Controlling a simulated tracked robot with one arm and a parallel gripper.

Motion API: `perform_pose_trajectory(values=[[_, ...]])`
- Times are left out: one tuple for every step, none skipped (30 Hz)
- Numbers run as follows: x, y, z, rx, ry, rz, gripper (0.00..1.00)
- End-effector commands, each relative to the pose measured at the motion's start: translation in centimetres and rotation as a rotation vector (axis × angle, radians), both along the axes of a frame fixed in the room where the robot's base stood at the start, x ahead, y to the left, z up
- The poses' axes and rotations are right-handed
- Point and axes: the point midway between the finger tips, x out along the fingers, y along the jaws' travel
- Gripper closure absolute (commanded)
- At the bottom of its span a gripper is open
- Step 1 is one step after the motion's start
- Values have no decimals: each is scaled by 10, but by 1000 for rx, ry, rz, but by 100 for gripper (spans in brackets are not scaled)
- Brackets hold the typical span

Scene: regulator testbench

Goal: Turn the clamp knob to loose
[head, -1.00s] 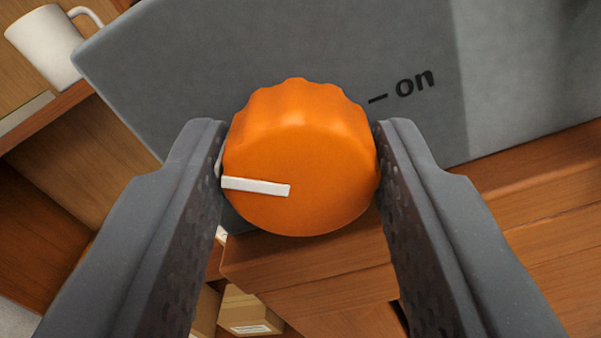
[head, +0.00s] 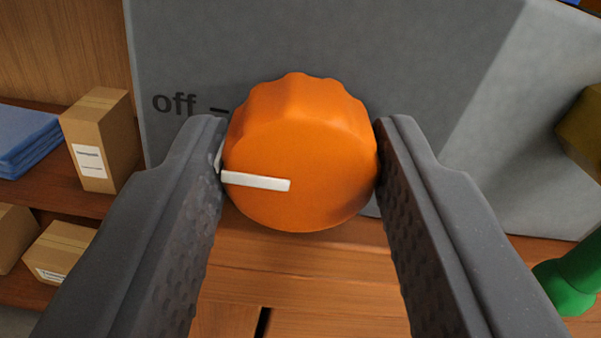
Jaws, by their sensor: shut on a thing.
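An orange scalloped knob (head: 297,155) sits on the front of a grey panel (head: 400,50). Its white pointer bar (head: 256,181) points left in the picture, toward the side with the "off" label (head: 174,104) and its dash. No label reading "loose" or "clamp" is visible. My gripper (head: 300,160) has one dark finger on each side of the knob and is shut on it. The far side of the knob and its base are hidden.
A wooden bench surface (head: 290,265) lies below the panel. Cardboard boxes (head: 101,140) and folded blue cloth (head: 25,140) rest on shelves at left. A green object (head: 570,285) and a yellowish block (head: 583,130) are close by at right.

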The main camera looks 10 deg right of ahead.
Motion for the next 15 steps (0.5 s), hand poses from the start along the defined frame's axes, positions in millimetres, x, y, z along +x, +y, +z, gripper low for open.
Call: perform_pose_trajectory(values=[[-1,0,-2,-7,7,1,85],[-1,0,-2,-9,6,1,85],[-1,0,-3,-11,6,1,85],[-1,0,-3,-12,6,1,85],[-1,0,-3,-13,6,1,85],[-1,0,-2,-13,6,1,85],[-1,0,-2,-13,6,1,85],[-1,0,-2,-13,6,1,85],[-1,0,-2,-13,6,1,85],[-1,0,-2,-13,5,1,85],[-1,0,-2,-13,5,1,85],[-1,0,-2,-12,5,1,85],[0,0,-2,-12,5,1,85],[0,0,-2,-12,5,1,60],[0,0,-2,-12,5,0,49]])
